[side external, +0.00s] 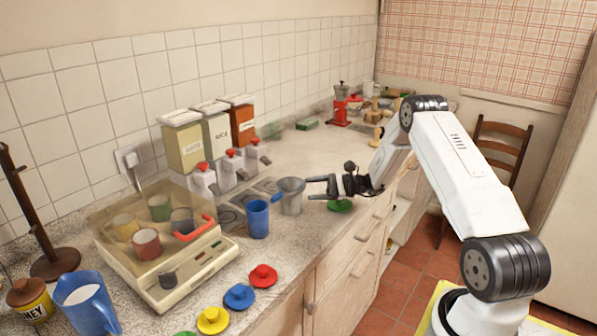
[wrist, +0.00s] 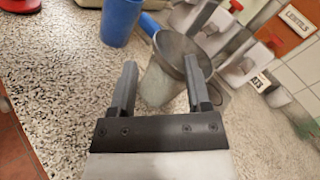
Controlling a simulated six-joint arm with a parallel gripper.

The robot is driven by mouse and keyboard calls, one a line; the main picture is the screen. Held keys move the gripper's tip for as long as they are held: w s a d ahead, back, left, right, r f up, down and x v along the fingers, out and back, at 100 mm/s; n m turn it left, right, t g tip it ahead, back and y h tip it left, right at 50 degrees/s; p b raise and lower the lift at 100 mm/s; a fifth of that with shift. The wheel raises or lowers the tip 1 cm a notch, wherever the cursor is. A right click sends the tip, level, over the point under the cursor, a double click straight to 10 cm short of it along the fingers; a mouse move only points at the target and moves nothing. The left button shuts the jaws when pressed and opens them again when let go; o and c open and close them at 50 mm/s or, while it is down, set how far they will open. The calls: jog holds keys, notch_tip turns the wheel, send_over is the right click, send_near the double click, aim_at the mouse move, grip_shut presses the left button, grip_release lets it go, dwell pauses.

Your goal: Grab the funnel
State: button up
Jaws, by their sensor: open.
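My gripper (side external: 315,187) is open and level, just right of the funnel in the side view. In the wrist view my gripper (wrist: 160,85) has its two fingers apart, with the funnel's lower body between and beyond them. I cannot tell whether either finger touches it.
A clear-lidded case (side external: 150,225) with cups stands at the left. White canisters with red tops (side external: 228,165) stand behind the funnel. A green lid (side external: 340,205) lies below my gripper. Coloured lids (side external: 239,296) lie along the front edge.

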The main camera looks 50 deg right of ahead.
aim_at(297, 192)
jog(key=shift+x, duration=2.6)
jog(key=shift+w+d, duration=0.1)
grip_shut()
